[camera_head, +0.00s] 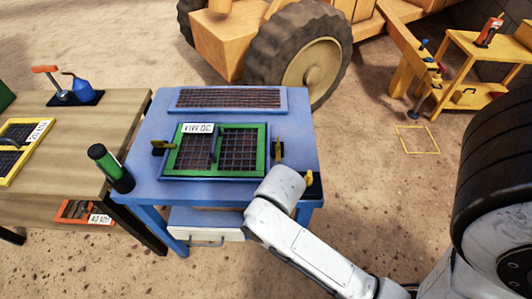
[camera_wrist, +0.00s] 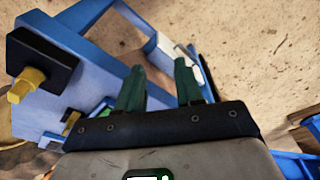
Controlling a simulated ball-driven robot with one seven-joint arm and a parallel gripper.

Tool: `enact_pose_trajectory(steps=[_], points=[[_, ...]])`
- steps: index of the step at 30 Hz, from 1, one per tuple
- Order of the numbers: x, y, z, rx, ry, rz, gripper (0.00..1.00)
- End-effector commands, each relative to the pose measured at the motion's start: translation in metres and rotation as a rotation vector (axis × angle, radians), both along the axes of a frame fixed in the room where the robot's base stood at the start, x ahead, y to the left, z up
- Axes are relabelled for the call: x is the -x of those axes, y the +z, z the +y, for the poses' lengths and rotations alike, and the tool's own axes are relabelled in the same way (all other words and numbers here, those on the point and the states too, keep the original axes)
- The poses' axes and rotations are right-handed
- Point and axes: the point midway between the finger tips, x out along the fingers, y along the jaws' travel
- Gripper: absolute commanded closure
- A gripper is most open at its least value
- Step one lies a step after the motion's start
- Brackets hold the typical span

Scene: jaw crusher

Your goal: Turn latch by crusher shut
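A blue table (camera_head: 145,170) carries a green-framed screen panel (camera_head: 264,150) with a yellow-handled latch on its left (camera_head: 160,147) and one on its right (camera_head: 278,151). Another small yellow handle (camera_head: 309,178) shows at the table's right front corner, beside my arm's end. In the wrist view a yellow knob (camera_wrist: 27,84) sits on a black block (camera_wrist: 45,58), with a second yellow piece (camera_wrist: 71,117) lower down. I cannot tell which latch the task means. My gripper's green fingers (camera_wrist: 160,86) are apart and empty, right of the knob. My arm hides the gripper in the head view.
A drawer (camera_head: 205,225) is under the blue table. A large tyre (camera_head: 300,55) is behind. Sandy floor (camera_head: 370,200) is clear at the right.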

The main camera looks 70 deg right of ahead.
Motion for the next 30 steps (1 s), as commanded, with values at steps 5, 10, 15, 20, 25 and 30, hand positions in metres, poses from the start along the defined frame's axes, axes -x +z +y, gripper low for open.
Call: enact_pose_trajectory(steps=[5,10,15,20,25,30], points=[[-0.029,-0.012,-0.029,0.006,-0.162,-0.042,0.64],[-0.058,0.0,-0.077,0.029,-0.375,-0.094,0.64],[-0.077,0.032,-0.157,0.082,-0.647,-0.155,0.64],[-0.075,0.06,-0.222,0.133,-0.841,-0.196,0.64],[-0.07,0.073,-0.253,0.161,-0.933,-0.215,0.64],[-0.07,0.064,-0.26,0.164,-0.945,-0.214,0.64]])
